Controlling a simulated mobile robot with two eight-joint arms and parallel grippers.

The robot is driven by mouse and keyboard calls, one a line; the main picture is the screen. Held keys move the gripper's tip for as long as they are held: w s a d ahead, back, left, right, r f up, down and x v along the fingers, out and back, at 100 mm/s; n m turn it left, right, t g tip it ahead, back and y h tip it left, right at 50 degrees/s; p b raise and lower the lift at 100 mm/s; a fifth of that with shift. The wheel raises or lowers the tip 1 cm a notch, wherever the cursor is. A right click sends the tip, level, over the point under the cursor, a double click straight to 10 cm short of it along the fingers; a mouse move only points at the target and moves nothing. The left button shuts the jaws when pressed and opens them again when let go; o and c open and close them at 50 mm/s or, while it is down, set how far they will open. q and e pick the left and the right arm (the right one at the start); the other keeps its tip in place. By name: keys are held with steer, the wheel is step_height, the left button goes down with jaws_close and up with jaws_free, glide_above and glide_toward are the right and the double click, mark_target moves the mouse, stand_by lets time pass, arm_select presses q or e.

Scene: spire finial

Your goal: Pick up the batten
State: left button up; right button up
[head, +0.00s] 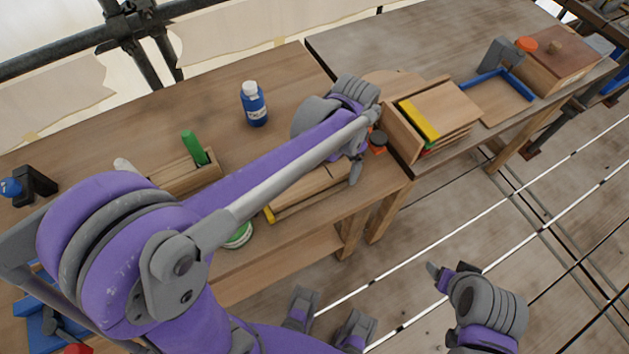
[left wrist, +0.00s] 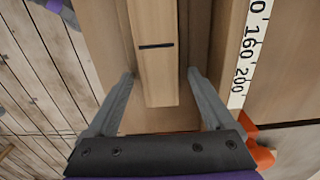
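The batten (left wrist: 155,60) is a pale wooden strip with a black line across it, seen from above in the left wrist view. My left gripper (left wrist: 157,108) is open, with one finger on each side of the batten and a visible gap to both. In the head view my left gripper (head: 356,168) is at the front edge of the bench, over the batten (head: 308,184), which my arm partly hides. My right gripper (head: 438,278) is low at the right, away from the bench; only one finger shows clearly.
A white ruler strip (left wrist: 250,50) runs beside the batten. A blue bottle (head: 254,104) stands behind my left arm. A wooden box with a green stick (head: 194,148) is to the left. A wooden rack (head: 438,115) and a blue-edged tray (head: 500,98) are to the right.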

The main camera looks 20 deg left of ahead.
arm_select(q)
jaws_close()
steer(key=shift+r, duration=0.1)
